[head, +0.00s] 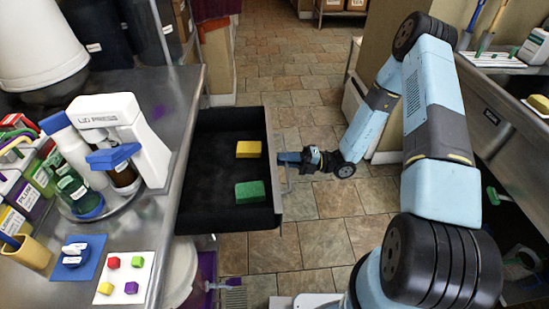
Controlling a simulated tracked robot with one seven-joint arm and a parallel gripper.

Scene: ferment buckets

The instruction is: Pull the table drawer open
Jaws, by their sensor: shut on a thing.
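The table drawer (190,207) stands pulled out to the right from the steel table (185,120). Its dark inside shows, with a yellow sponge (248,149) and a green sponge (250,191) lying in it. My gripper (284,158) is at the drawer's front, on the right, shut on the drawer handle (287,180). The fingertips are small here and partly hidden at the handle. My arm reaches in from the right.
A white lid press (130,130) and bottles stand on the table. A white board (125,278) with coloured cubes and a blue mat (78,258) lie near its front. Tiled floor (295,85) is open beyond the drawer. A sink counter (500,100) stands at right.

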